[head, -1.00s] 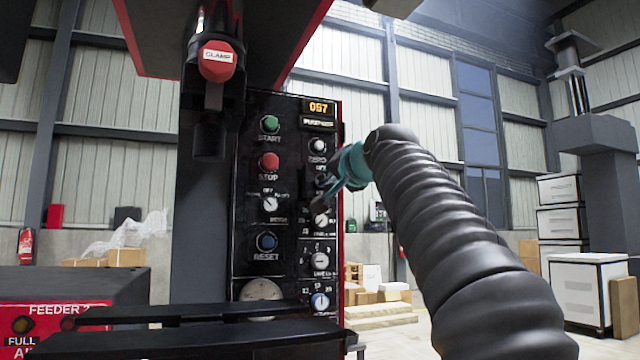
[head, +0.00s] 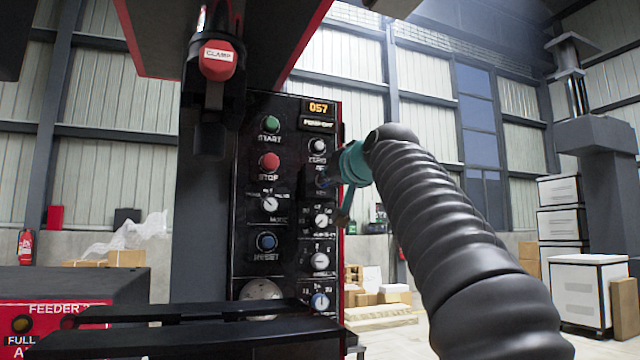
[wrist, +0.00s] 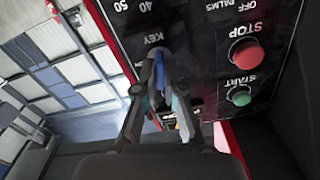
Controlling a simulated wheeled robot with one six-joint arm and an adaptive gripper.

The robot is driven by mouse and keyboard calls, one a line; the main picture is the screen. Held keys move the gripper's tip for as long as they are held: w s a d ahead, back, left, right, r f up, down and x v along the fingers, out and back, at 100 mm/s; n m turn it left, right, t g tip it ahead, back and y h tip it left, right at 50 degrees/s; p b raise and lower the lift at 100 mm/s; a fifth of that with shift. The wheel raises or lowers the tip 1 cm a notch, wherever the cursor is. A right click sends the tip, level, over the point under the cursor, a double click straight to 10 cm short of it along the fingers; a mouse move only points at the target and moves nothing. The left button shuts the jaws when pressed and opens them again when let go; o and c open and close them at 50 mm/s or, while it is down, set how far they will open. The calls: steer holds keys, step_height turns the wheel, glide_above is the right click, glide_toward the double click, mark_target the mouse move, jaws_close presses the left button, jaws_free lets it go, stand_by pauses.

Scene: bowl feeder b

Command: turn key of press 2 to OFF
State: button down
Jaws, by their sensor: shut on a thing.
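The press's black control panel (head: 290,235) stands in the middle of the head view, and its upper part shows upside down in the wrist view (wrist: 205,80). A blue key (wrist: 159,70) sits in the panel beside the KEY label in the wrist view. My gripper (wrist: 160,88) is shut on the key. In the head view my gripper (head: 330,182) is at the panel's right column, below the ZERO knob (head: 317,146). There the arm and fingers cover most of the key switch. I cannot read the key's position marks.
The green START button (head: 270,124) and red STOP button (head: 269,161) are left of the key. Several knobs lie below it. A red CLAMP button (head: 217,61) hangs at upper left. Black rails (head: 190,340) cross in front at lower left.

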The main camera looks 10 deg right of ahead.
steer(key=n, duration=0.3)
steer(key=shift+n, duration=0.4)
steer(key=c, duration=1.2)
jaws_free()
steer(key=s+d+b, duration=0.1)
steer(key=s+b, duration=0.2)
steer(key=s, duration=0.4)
steer(key=shift+d, duration=0.2)
